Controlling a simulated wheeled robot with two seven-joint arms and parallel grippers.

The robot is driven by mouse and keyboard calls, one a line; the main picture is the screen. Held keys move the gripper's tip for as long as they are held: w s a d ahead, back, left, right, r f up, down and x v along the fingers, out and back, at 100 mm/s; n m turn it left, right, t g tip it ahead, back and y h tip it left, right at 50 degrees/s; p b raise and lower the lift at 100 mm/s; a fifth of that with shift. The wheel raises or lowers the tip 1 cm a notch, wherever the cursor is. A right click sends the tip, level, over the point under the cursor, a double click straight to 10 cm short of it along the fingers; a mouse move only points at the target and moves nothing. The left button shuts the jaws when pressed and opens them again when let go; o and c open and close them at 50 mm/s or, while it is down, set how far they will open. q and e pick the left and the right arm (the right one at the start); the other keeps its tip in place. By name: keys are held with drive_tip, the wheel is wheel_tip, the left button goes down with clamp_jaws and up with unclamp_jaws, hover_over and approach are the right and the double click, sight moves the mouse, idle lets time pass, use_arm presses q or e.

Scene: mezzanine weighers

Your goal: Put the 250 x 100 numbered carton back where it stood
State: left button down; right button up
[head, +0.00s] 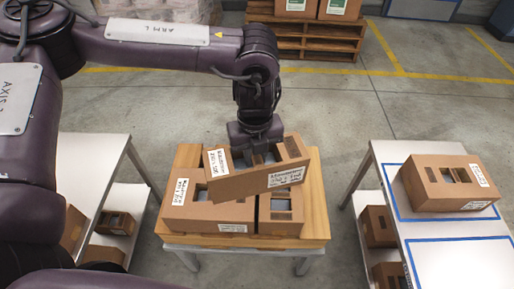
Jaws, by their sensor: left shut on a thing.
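My left gripper (258,152) is shut on a brown carton (238,184) with window openings and handwritten white labels. The label on its top seems to begin with 250, but the rest is too small to read surely. The held carton is over two other cartons on a wooden board, a left one (190,214) and a right one (281,228), and hides much of their tops. It sits slightly turned against them. I cannot tell whether it touches them. My right gripper is not in view.
The wooden board (318,205) lies on a small table. At right, a white table (446,224) has blue-outlined areas; a carton (437,190) stands in the far one, and the near one looks bare. A left table (88,160) has a clear top. Cartons sit on lower shelves.

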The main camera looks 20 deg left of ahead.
use_arm(q)
drive_tip(key=m, duration=0.1)
drive_tip(key=r+m, duration=0.1)
drive_tip(key=shift+w+d+r+m, duration=0.1)
drive_tip(key=shift+w+r+m, duration=0.2)
drive_tip(key=shift+w, duration=0.1)
drive_tip(key=shift+w+m, duration=0.1)
drive_tip(key=shift+m, duration=0.3)
drive_tip(key=shift+f+b, duration=1.4)
drive_tip(key=shift+b, duration=0.1)
drive_tip(key=shift+f, duration=0.1)
drive_tip(key=shift+w+f+b, duration=0.15)
drive_tip(key=shift+f+b, duration=0.35)
drive_tip(key=shift+f, duration=0.25)
wheel_tip(320, 180, down, 12)
drive_tip(key=b, duration=0.7)
drive_tip(key=shift+r, duration=0.2)
